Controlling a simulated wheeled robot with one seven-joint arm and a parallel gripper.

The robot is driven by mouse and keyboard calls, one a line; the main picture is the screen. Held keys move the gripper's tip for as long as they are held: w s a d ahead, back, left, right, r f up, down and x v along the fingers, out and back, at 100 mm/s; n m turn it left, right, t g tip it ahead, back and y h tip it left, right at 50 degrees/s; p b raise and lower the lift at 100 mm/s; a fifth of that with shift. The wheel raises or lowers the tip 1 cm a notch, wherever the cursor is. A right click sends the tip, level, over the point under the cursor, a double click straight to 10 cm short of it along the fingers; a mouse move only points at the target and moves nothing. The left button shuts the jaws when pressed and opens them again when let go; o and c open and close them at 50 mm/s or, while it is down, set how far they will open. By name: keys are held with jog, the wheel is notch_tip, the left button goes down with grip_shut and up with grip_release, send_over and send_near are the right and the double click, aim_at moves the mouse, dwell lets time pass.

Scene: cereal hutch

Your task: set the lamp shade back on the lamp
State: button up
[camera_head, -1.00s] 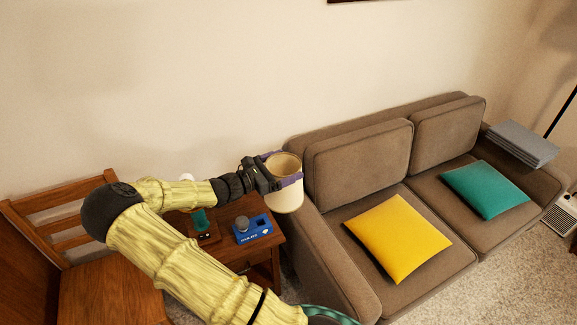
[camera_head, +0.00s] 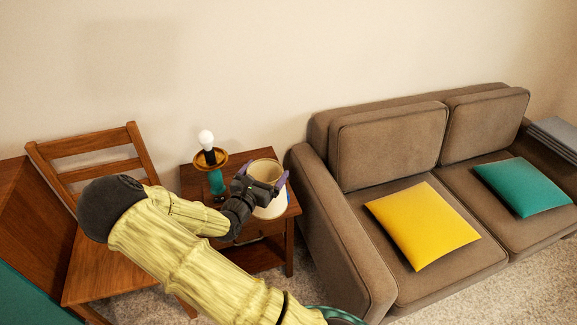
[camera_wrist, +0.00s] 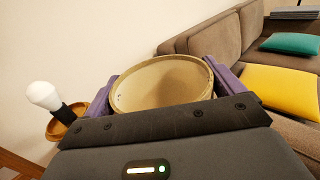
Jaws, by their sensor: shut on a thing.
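The cream lamp shade (camera_head: 266,208) is held upright between the purple fingers of my gripper (camera_head: 268,187), over the right part of the small wooden side table. In the wrist view the shade's open top (camera_wrist: 160,84) faces up between the two fingers. The lamp (camera_head: 215,181) stands on the table to the left of the shade, with a teal stem, a brown dish-like collar and a bare white bulb. The bulb (camera_wrist: 44,95) also shows at the left of the wrist view. The shade is apart from the lamp.
The side table (camera_head: 190,180) stands between a wooden chair (camera_head: 137,140) and a brown sofa (camera_head: 330,235). A yellow cushion (camera_head: 422,225) and a teal cushion (camera_head: 522,186) lie on the sofa. The blue box seen earlier is hidden. The wall behind is bare.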

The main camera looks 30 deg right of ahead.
jog(key=w+a+f+n+t+y+b, duration=0.1)
jog(key=a+f+n+t+y+b, duration=0.5)
jog(key=a+f, duration=0.9)
jog(key=f+n+t+y, duration=0.1)
jog(key=n+y, duration=0.1)
jog(key=y, duration=0.1)
jog(key=shift+y+b, duration=0.35)
jog(key=shift+y, duration=0.05)
jog(key=shift+w, duration=0.15)
